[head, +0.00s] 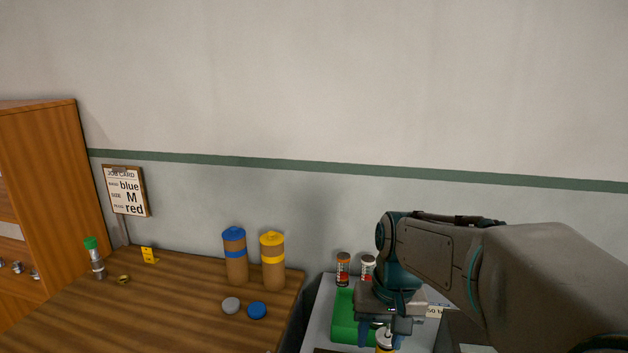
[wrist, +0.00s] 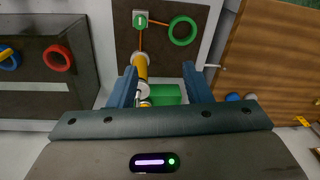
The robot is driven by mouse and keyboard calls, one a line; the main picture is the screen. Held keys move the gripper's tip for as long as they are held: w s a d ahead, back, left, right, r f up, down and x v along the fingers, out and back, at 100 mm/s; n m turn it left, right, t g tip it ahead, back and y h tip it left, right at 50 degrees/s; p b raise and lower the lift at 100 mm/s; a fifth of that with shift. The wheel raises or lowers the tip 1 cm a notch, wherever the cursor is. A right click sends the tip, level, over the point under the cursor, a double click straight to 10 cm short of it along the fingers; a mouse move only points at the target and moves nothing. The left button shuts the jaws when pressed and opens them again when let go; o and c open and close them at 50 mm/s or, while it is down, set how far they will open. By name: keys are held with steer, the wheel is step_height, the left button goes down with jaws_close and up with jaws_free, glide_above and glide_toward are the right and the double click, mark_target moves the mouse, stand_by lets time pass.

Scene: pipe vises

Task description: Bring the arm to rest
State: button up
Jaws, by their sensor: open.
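My arm comes in from the right in the head view, and my gripper (head: 388,335) points down over a light grey bench. In the wrist view my gripper (wrist: 162,75) has its two dark blue fingers apart. A yellow cylinder (wrist: 140,66) and a green block (wrist: 168,94) show between the fingers in the picture, below them; I see no contact. In the head view a green block (head: 344,325) is left of my gripper, and a yellow-and-white piece (head: 384,342) shows just under it, partly cut off.
A wooden table (head: 150,310) at left holds two brown cylinders with blue (head: 235,256) and yellow (head: 272,262) caps. Jars (head: 343,269) stand behind my gripper. The wrist view shows a green ring (wrist: 183,31) and a red ring (wrist: 57,58) on dark boards.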

steer(key=s+d+f+t+b, duration=0.1)
steer(key=s+d, duration=0.1)
steer(key=s, duration=0.3)
steer(key=s+d+f+t+b, duration=0.1)
steer(key=s+f, duration=0.1)
steer(key=s, duration=0.4)
steer(key=shift+s+d+f+t+h, duration=0.15)
steer(key=shift+d+f+t+h, duration=0.15)
steer(key=shift+d+h, duration=0.1)
